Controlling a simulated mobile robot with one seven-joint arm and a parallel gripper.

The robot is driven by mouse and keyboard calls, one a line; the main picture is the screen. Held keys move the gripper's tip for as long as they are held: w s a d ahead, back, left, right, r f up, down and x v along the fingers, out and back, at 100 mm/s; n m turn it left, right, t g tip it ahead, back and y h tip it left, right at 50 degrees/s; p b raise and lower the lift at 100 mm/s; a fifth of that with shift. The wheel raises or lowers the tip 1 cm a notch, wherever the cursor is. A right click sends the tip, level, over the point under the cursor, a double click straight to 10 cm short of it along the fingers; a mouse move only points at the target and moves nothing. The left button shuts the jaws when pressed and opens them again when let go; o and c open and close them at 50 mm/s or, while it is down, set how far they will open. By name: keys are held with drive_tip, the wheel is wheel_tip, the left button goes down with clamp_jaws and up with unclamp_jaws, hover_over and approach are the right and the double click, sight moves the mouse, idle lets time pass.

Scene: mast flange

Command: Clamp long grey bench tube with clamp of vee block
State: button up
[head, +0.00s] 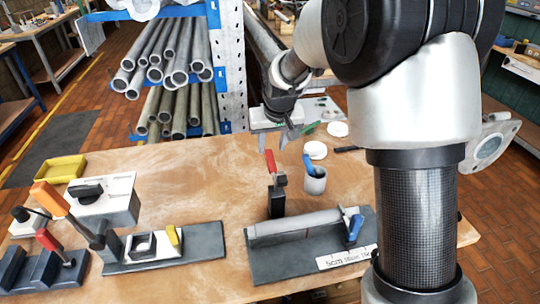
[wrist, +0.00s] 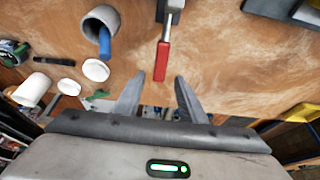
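The long grey tube (head: 295,223) lies along the vee block on a dark grey base plate (head: 280,262) at the front of the bench. The clamp's red handle (head: 270,163) stands upright on a dark post (head: 276,202) behind the tube's left part. In the wrist view the red handle (wrist: 162,60) points toward my gripper. My gripper (head: 283,131) is above the bench's back edge, behind the clamp. In the wrist view its fingers (wrist: 159,80) are open, with the handle's end between their tips in the picture; I see no contact. The tube is out of the wrist view.
A blue-handled part (head: 355,228) stands at the tube's right end, near a scale (head: 346,257). A cup with a blue tool (head: 315,180) and a white lid (head: 316,150) are right of the clamp. Another fixture (head: 165,245) stands left. A tube rack (head: 170,75) is behind.

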sight(270, 155)
drive_tip(key=x, duration=0.7)
clamp_jaws()
